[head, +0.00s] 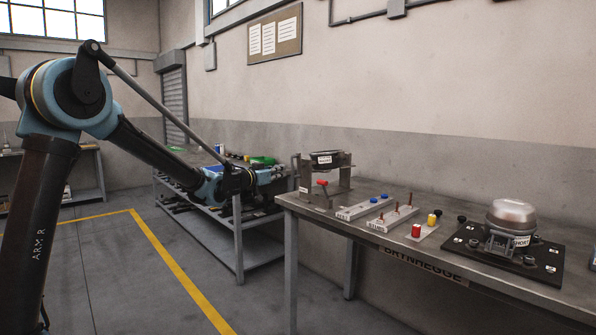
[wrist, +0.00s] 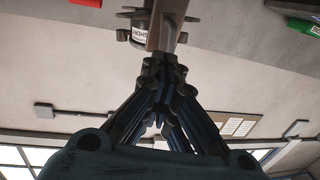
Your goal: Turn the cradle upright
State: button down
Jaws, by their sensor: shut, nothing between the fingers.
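The cradle (head: 326,158) is a dark, short body with a white label, held between the two uprights of a grey metal stand (head: 344,181) at the left end of the bench. Whether it is upright or turned over is too small to tell. In the wrist view a labelled body, seemingly the cradle (wrist: 138,36), shows behind a grey upright (wrist: 160,22), which hides part of it. My gripper (head: 281,173) is just left of the stand in the head view. In the wrist view its fingers (wrist: 163,66) are together and empty, close to the upright; contact cannot be told.
The bench (head: 437,257) also bears a plate with blue knobs (head: 365,207), a plate with pegs (head: 392,220), red and yellow pieces (head: 416,231), and a silver compressor (head: 511,216) on a black pallet. A second bench (head: 238,212) stands behind my arm. Floor at left is clear.

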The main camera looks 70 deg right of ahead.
aim_at(326, 164)
jog(key=s+d+r+g+y, duration=0.2)
jog(key=s+d+r+y, duration=0.2)
jog(key=s+d+r, duration=0.4)
jog(key=x, duration=0.6)
jog(key=s+x, duration=0.1)
jog(key=x, duration=0.3)
jog(key=shift+s+a, duration=0.15)
jog(key=shift+a, duration=0.1)
notch_tip(326, 164, down, 2)
jog(key=shift+s+a+f, duration=0.1)
jog(key=shift+f, duration=0.1)
jog(key=shift+s+a+f, duration=0.1)
jog(key=shift+f, duration=0.7)
jog(key=shift+f+m+t+h, duration=0.3)
jog(key=shift+f+m+t, duration=0.1)
jog(key=shift+f+m, duration=0.6)
jog(key=shift+r, duration=0.15)
